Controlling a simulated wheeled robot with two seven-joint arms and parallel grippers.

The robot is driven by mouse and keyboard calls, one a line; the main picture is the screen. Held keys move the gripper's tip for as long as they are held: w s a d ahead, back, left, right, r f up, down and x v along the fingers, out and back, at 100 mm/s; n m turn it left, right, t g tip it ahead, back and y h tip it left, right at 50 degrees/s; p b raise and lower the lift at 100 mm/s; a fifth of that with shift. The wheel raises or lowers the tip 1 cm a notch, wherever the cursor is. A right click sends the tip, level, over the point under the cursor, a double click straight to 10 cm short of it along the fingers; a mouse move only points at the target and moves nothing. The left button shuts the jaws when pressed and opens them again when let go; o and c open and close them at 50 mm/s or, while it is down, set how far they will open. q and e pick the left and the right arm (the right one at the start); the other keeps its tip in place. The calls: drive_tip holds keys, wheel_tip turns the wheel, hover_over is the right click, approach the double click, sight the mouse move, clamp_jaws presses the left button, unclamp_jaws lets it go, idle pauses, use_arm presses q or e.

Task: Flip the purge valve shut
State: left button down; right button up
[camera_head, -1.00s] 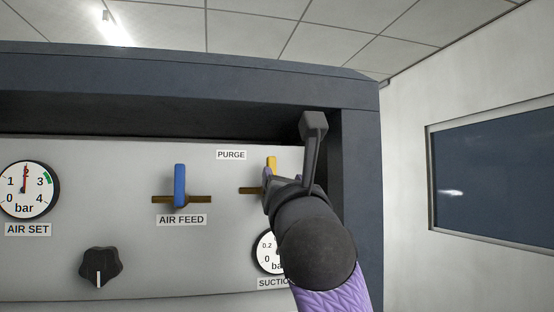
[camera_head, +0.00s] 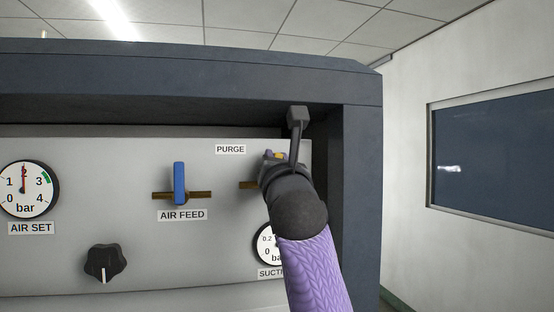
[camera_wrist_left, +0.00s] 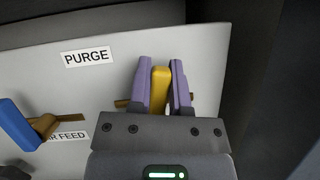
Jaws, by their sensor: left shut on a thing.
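The purge valve's yellow handle (camera_head: 280,156) shows only in part below the PURGE label (camera_head: 230,149) in the head view, with my left gripper (camera_head: 274,157) in front of it. In the left wrist view the yellow handle (camera_wrist_left: 160,88) stands between the two purple fingers of my left gripper (camera_wrist_left: 162,84), which is shut on it. There it points up, across the line of its brown pipe (camera_wrist_left: 122,103). The handle's lower end is hidden behind the gripper body. My right gripper is not in view.
The blue AIR FEED handle (camera_head: 179,183) stands upright to the left. A black knob (camera_head: 105,263) and the AIR SET gauge (camera_head: 28,190) lie farther left. My arm partly covers the suction gauge (camera_head: 264,243). The dark cabinet frame (camera_head: 359,190) rises close on the right.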

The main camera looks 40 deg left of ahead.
use_arm(q)
drive_tip(key=shift+s+a+f+n+b, duration=0.1)
drive_tip(key=shift+s+f+n+b, duration=0.1)
drive_tip(key=shift+n+b, duration=0.4)
drive_tip(key=shift+s+a+n+g+y, duration=0.1)
drive_tip(key=shift+n+g+y, duration=0.3)
drive_tip(key=shift+n, duration=0.3)
drive_tip(key=shift+s+a+r+n+g+y, duration=0.1)
drive_tip(key=shift+a+r+n+g+y, duration=0.15)
drive_tip(key=shift+n, duration=0.45)
drive_tip(key=shift+d, duration=0.1)
drive_tip(key=c, duration=0.6)
unclamp_jaws()
drive_tip(key=shift+o, duration=0.2)
drive_tip(key=shift+b, duration=0.3)
